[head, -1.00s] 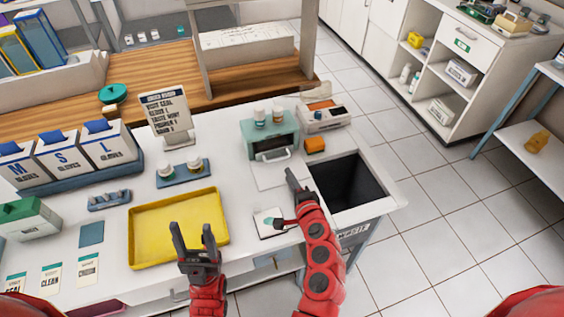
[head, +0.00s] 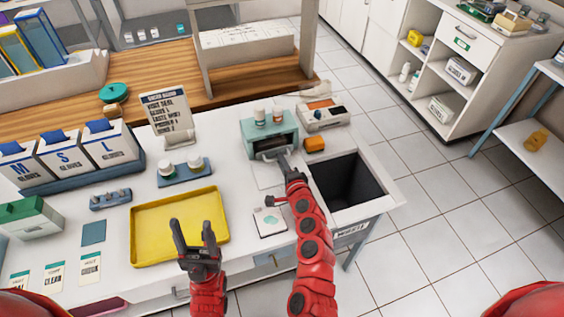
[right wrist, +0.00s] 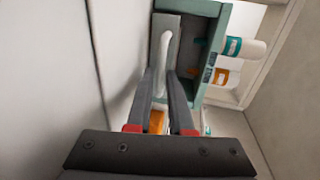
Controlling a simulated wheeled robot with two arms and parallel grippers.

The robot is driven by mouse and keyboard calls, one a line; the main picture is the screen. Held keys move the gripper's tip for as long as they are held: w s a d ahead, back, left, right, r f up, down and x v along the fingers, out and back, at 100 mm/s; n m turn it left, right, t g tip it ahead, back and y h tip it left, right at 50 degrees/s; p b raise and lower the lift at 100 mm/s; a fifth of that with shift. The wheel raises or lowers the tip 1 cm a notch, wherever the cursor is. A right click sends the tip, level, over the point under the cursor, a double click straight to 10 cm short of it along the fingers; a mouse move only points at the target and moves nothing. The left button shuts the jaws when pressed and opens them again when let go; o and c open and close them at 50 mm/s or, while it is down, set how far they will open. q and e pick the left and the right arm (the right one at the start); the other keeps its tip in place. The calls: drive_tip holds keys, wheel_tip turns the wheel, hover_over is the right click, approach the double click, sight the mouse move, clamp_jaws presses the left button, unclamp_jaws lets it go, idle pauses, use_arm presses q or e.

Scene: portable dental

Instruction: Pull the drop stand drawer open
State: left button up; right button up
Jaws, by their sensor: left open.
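The teal drop stand (head: 285,143) stands at the back right of the white counter, with small bottles (head: 268,116) on top. Its drawer front and pale bar handle (right wrist: 165,50) show close up in the right wrist view. My right gripper (head: 285,163) is at the front of the stand. In the right wrist view its two fingers (right wrist: 164,78) reach to the handle, with its lower part between them; whether they press on it is unclear. The drawer does not look clearly pulled out. My left gripper (head: 194,232) is open and empty at the yellow tray's front edge.
The yellow tray (head: 150,235) lies left of my right arm. A waste opening (head: 350,183) is to the right of it. A white pad (head: 269,222) lies on the counter front.

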clamp_jaws()
idle(1.2)
drive_tip(key=shift+s+f, duration=0.1)
drive_tip(key=shift+s, duration=0.05)
drive_tip(key=v, duration=0.3)
drive_tip(key=f+b+v, duration=0.1)
drive_tip(key=v, duration=0.2)
drive_tip(key=f+b+v, duration=0.1)
drive_tip(key=v, duration=0.2)
drive_tip(key=shift+s, duration=0.3)
drive_tip(key=shift+s+d+r, duration=0.15)
drive_tip(key=shift+s+d, duration=0.05)
drive_tip(key=shift+s, duration=0.05)
drive_tip(key=shift+o, duration=0.9)
unclamp_jaws()
